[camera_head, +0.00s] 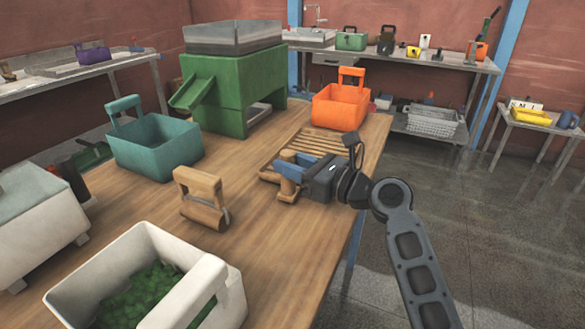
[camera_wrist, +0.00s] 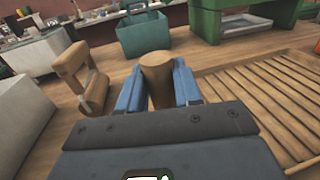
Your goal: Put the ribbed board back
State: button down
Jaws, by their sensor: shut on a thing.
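The ribbed board (camera_head: 318,142) is a tan wooden slatted panel near the right edge of the wooden table, in front of the orange bin. In the wrist view its slats (camera_wrist: 262,100) lie to the right of my gripper. My gripper (camera_head: 285,170) is at the board's near side. Its blue fingers (camera_wrist: 158,88) are shut on a round wooden handle (camera_wrist: 156,66), which shows in the head view as a short post (camera_head: 287,188). My gripper partly hides the board, and I cannot tell whether the handle joins it or whether the board is flat on the table.
A wooden block with a handle (camera_head: 201,200) stands left of my gripper. A teal bin (camera_head: 158,148), a green filler machine (camera_head: 228,95) and an orange bin (camera_head: 340,107) stand behind. A white bin (camera_head: 215,275) with green contents is in front. The table's front right is clear.

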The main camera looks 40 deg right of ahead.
jog(key=shift+f, duration=0.4)
jog(key=c, duration=0.7)
grip_release()
jog(key=shift+a, duration=0.1)
jog(key=shift+c, duration=0.2)
jog(key=shift+r, duration=0.2)
jog(key=s, duration=0.4)
jog(key=s+d, duration=0.1)
jog(key=s, duration=0.3)
jog(key=s+d+b, duration=0.1)
jog(key=s, duration=0.2)
jog(key=shift+s+d, duration=0.15)
jog(key=shift+s, duration=0.25)
